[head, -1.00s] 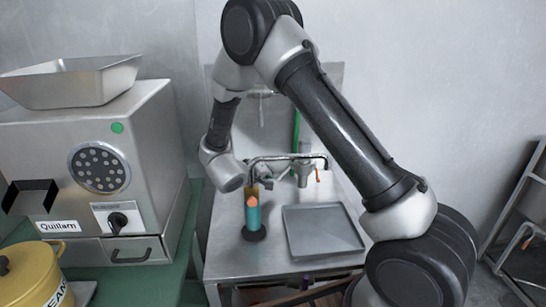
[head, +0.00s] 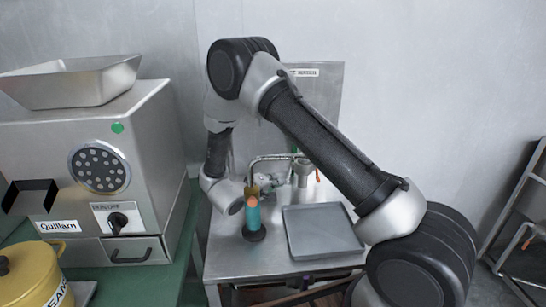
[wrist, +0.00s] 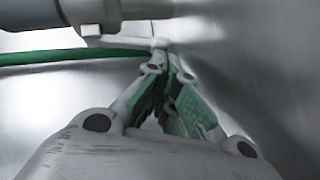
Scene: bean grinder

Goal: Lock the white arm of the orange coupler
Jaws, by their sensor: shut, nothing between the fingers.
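My gripper (wrist: 167,72) is shut and empty in the wrist view, its green-padded fingers meeting at the tips. A pale bar (wrist: 135,42) with a small upright stub lies just beyond the fingertips; I cannot tell whether it is the white arm or whether they touch. A green hose (wrist: 60,57) runs in from the left to near it. No orange shows in the wrist view. In the head view a small orange part (head: 317,175) hangs by the grey funnel-shaped fitting (head: 302,170); I cannot tell whether it is the coupler. My gripper's tips are unclear there.
A teal cylinder (head: 253,217) on a black base stands close to my wrist. A grey tray (head: 322,232) lies on the metal table (head: 228,262). A bent pipe (head: 275,157) arches above. A large grinder (head: 85,180) and yellow pot (head: 35,275) are left.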

